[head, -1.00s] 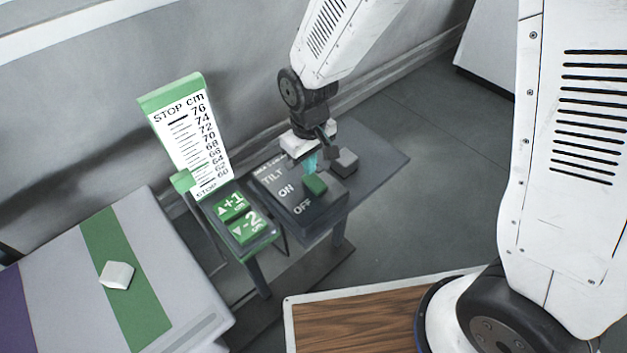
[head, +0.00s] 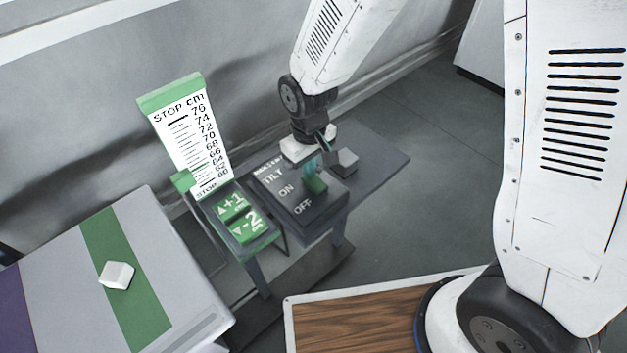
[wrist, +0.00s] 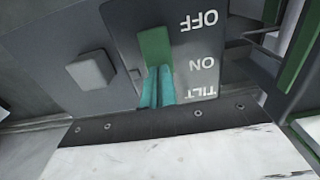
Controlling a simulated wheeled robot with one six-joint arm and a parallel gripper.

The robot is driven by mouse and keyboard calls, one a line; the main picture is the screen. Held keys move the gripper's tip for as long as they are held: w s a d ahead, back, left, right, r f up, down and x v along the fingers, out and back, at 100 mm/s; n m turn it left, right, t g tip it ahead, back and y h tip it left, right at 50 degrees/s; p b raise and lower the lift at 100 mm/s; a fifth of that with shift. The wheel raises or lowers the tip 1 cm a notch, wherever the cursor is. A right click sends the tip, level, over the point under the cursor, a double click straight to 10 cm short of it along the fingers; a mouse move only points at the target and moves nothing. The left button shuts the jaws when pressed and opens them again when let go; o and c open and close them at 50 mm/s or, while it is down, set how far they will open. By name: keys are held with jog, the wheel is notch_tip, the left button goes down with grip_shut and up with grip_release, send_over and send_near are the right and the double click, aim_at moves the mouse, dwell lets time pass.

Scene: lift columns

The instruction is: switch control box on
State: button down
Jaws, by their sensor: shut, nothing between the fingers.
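The dark control box (head: 292,205) sits on a small grey table, with TILT, ON and OFF lettered down its face. Its green switch (head: 316,184) stands on the box beside the lettering. In the wrist view the green switch (wrist: 155,47) lies between the OFF and ON rows. My gripper (head: 313,171) is shut and empty, its teal fingers pointing down at the switch's far edge, on the TILT side. In the wrist view the teal fingertips (wrist: 157,72) overlap the switch's edge; I cannot tell whether they touch it.
A grey block (head: 343,161) stands right of the switch. Left of the box are green +1 and -2 buttons (head: 240,217) and an upright centimetre scale (head: 190,145). A striped grey surface with a white block (head: 117,275) is at lower left. Open floor lies right of the table.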

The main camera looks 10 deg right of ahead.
jog(key=shift+f, duration=0.35)
jog(key=shift+r, duration=3.55)
jog(key=shift+s+d, duration=0.15)
jog(key=shift+s, duration=0.15)
jog(key=s+d+r+m+t, duration=0.1)
jog(key=s+d+r+m, duration=0.5)
jog(key=s+d+r, duration=1.3)
jog(key=shift+d+m, duration=0.4)
jog(key=shift+d, duration=0.4)
